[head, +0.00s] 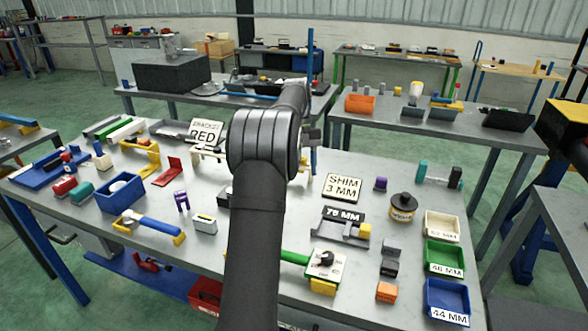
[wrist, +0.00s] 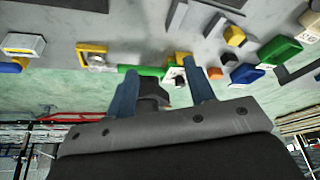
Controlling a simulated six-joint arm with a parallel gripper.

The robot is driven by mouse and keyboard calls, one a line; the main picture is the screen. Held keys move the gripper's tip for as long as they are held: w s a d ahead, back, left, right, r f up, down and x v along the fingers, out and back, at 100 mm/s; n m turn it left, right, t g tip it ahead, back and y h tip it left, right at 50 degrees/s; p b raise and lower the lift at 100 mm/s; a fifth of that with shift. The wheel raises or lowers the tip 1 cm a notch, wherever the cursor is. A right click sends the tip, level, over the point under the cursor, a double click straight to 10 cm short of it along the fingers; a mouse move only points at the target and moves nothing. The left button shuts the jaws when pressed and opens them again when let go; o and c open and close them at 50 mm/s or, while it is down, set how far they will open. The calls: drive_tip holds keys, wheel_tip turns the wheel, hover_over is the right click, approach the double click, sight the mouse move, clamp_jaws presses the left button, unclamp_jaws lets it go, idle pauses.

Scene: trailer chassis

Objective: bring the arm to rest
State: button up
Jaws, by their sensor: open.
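My gripper (wrist: 161,86) shows in the wrist view as two blue fingers standing apart on a grey palm. A dark rounded shape (wrist: 151,92) appears between them; I cannot tell whether it is part of the gripper or something beyond it. In the head view my black arm rises through the middle of the picture and hides most of the gripper. The grey workbench (head: 300,215) lies beneath and around the arm.
White, green (head: 443,257) and blue bins (head: 447,298) line the right side. A blue bin (head: 122,192) and a blue-handled tool (head: 150,225) lie left. Several other parts crowd the bench.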

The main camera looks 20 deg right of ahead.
idle(0.3)
drive_tip(key=w+a+f, duration=0.2)
drive_tip(key=w, duration=0.1)
drive_tip(key=w+a+f, duration=0.2)
drive_tip(key=w, duration=0.1)
drive_tip(key=w+a+f, duration=0.2)
drive_tip(key=w, duration=0.1)
drive_tip(key=shift+f, duration=0.35)
drive_tip(key=f, duration=0.3)
drive_tip(key=shift+w+a+f, duration=0.1)
drive_tip(key=shift+w+a, duration=0.2)
drive_tip(key=shift+f, duration=0.6)
